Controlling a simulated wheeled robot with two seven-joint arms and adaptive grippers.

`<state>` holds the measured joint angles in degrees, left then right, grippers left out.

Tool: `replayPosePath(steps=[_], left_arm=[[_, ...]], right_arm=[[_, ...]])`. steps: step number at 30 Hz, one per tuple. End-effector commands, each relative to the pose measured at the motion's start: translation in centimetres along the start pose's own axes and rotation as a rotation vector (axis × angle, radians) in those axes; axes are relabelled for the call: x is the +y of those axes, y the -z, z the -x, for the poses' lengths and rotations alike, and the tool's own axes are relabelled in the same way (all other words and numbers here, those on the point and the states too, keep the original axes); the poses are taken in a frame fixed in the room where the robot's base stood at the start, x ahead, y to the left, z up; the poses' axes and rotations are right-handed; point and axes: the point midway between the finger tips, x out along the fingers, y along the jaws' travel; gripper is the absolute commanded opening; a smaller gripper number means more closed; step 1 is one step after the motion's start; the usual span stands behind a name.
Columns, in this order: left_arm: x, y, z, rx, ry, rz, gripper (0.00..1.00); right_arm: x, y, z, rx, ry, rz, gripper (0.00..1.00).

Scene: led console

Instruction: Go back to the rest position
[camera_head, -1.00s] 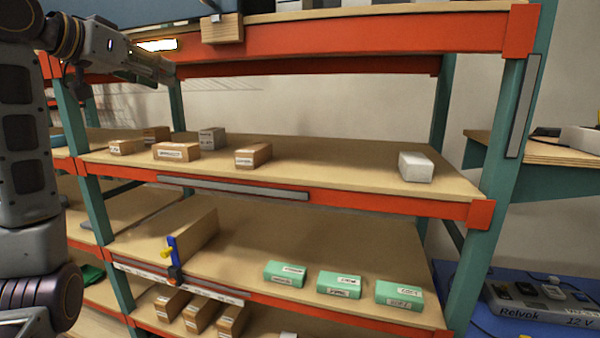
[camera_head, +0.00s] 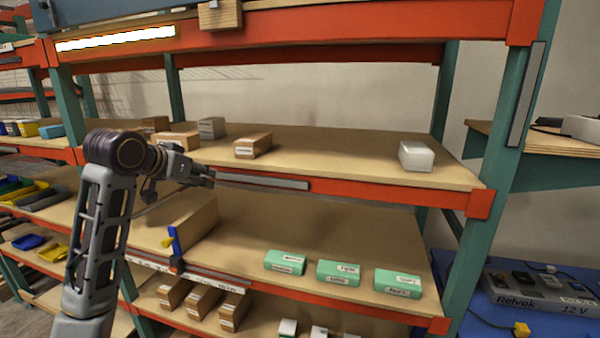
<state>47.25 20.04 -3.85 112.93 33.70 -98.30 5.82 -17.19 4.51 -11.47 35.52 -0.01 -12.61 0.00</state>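My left gripper (camera_head: 198,176) is in front of the shelf rack, near the front edge of the middle shelf (camera_head: 330,160). Its arm comes up from the lower left and bends to the right at the wrist. The fingers are small and seen side-on, so I cannot tell whether they are open or shut. I see nothing clearly held in them. My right gripper is not in view. A lit white LED strip (camera_head: 115,39) is on the orange top beam at the upper left.
Brown boxes (camera_head: 253,146) and a white box (camera_head: 416,156) stand on the middle shelf. Green boxes (camera_head: 338,273) and an upright wooden divider (camera_head: 199,229) are on the shelf below. A blue table (camera_head: 490,262) with a grey Relyok 12 V unit (camera_head: 540,296) is at the right.

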Motion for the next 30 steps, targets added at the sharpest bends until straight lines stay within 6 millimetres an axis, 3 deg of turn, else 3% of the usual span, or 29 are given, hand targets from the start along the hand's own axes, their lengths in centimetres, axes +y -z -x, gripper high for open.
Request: replayPosePath(steps=[6,15,30], left_arm=[[0.8,-5.3,-3.0,-0.064,0.009,0.003,0.34],[1.9,-12.4,-5.9,-0.144,0.022,0.009,0.34],[4.0,-24.3,-8.2,-0.276,0.041,0.019,0.34]], right_arm=[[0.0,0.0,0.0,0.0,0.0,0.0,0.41],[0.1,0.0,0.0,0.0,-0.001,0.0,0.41],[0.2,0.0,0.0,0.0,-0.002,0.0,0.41]])
